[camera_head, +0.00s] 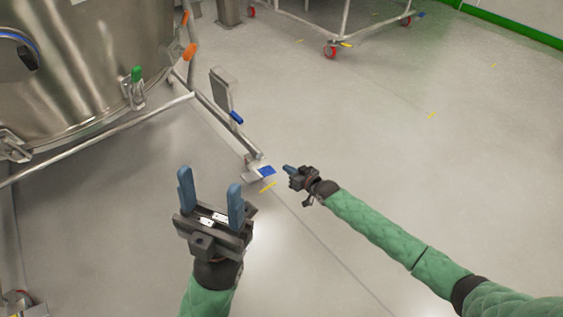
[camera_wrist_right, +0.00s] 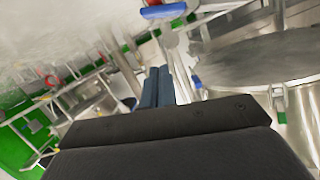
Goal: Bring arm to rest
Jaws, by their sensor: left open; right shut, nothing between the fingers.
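My left gripper (camera_head: 211,193) is in the lower middle of the head view, its two blue fingers wide apart and pointing up, with nothing between them. My right gripper (camera_head: 287,168) is to the right of it in the head view, at the end of the green-sleeved arm that comes in from the lower right. Its fingers are together and hold nothing. In the right wrist view the two blue fingers (camera_wrist_right: 157,86) lie side by side.
A large steel vessel (camera_head: 90,70) on a tubular frame (camera_head: 100,137) fills the upper left. The frame's end with a blue pedal (camera_head: 267,171) appears close to my right gripper. A wheeled rack with a red caster (camera_head: 330,52) is at the top. Floor (camera_head: 440,180) at the right is clear.

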